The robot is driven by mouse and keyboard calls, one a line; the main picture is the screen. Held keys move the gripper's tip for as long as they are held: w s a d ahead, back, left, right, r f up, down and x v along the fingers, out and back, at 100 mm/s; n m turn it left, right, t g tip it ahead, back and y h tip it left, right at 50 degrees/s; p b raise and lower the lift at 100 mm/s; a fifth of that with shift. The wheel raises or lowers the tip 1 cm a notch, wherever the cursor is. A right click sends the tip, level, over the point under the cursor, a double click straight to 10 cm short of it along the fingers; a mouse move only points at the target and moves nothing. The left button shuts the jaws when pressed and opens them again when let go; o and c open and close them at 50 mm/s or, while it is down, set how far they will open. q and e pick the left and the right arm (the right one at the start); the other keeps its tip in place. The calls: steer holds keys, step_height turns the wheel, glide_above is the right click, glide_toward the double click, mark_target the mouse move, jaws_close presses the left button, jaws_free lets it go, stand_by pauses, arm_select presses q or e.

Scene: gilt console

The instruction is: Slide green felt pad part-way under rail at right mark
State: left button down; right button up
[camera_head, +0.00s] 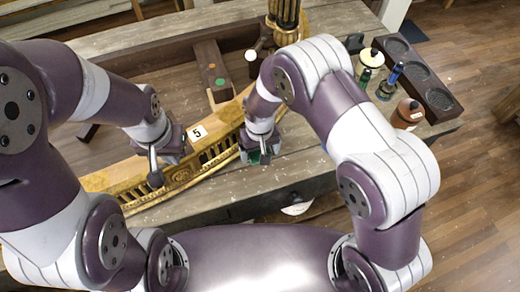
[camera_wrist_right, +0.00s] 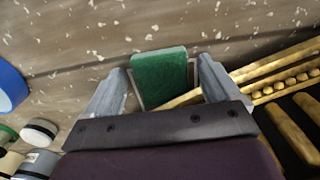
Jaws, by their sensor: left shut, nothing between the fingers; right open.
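The green felt pad (camera_wrist_right: 160,75) lies between the fingers of my right gripper (camera_wrist_right: 163,84) in the right wrist view, beside the gilt rail (camera_wrist_right: 285,70). The pad's lower end is close to a gold strip of the rail; I cannot tell whether any of it is under. The carved gilt rail (camera_head: 130,193) runs diagonally with a white "5" tag (camera_head: 198,132). My left gripper (camera_head: 154,178) is shut and empty at the rail's middle. I cannot make out the right mark.
A dark wooden block (camera_head: 212,68) with orange and green dots stands behind the rail. A dark tray with round wells (camera_head: 440,98), small bottles and a brown jar (camera_head: 407,114) stand at the right. The worn bench top (camera_head: 310,150) is clear right of the right gripper.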

step_height(320, 180, up, 13)
steer(key=b, duration=0.2)
steer(key=shift+f, duration=0.2)
stand_by(0.4)
